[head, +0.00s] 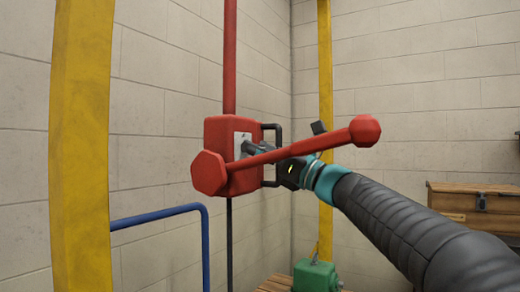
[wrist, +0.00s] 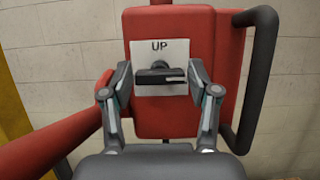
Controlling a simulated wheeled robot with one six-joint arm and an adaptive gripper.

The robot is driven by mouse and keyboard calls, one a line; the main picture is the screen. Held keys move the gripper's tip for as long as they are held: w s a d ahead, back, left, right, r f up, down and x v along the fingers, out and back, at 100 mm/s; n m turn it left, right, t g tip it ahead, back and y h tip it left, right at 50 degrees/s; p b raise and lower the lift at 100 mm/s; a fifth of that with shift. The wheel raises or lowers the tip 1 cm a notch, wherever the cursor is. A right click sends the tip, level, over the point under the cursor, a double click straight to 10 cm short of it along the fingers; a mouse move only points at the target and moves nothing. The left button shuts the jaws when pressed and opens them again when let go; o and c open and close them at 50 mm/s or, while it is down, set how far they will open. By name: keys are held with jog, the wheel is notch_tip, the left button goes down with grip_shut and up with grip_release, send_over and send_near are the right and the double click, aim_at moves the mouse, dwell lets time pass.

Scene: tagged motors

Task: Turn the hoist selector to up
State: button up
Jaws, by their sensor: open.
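The hoist selector (wrist: 160,74) is a dark knob with a horizontal bar, on a white plate (wrist: 142,52) marked UP above it. The plate is on the front of a red hoist box (wrist: 170,120), which also shows in the head view (head: 216,133). In the wrist view my gripper (wrist: 160,82) is open, with one finger at each end of the bar and the bar between them. I cannot tell whether either finger touches it. In the head view my gripper (head: 252,150) reaches the plate from the right; the selector itself is hardly visible there.
A red lever (head: 300,146) with knobbed ends crosses in front of the box and my gripper. A dark handle (wrist: 261,80) is on the box's right side. Yellow posts (head: 80,140), a blue rail (head: 160,216), a green motor (head: 314,276) and a wooden chest (head: 470,205) stand around.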

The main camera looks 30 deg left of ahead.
jog(key=c, duration=0.9)
jog(key=shift+n+g, duration=0.4)
jog(key=shift+n, duration=0.1)
jog(key=n+g, duration=0.1)
jog(key=n, duration=0.2)
jog(key=n+g+p, duration=0.1)
jog(key=n+g, duration=0.1)
jog(key=n, duration=0.1)
jog(key=shift+w+r+n+h, duration=0.1)
jog(key=shift+w+n+h, duration=0.05)
jog(key=shift+n+h, duration=0.25)
jog(key=n+g+h+p, duration=0.1)
jog(key=n+g+p, duration=0.1)
jog(key=n, duration=0.2)
jog(key=shift+n+g+h+p, duration=0.3)
jog(key=shift+n+g+p, duration=0.15)
jog(key=shift+n, duration=0.85)
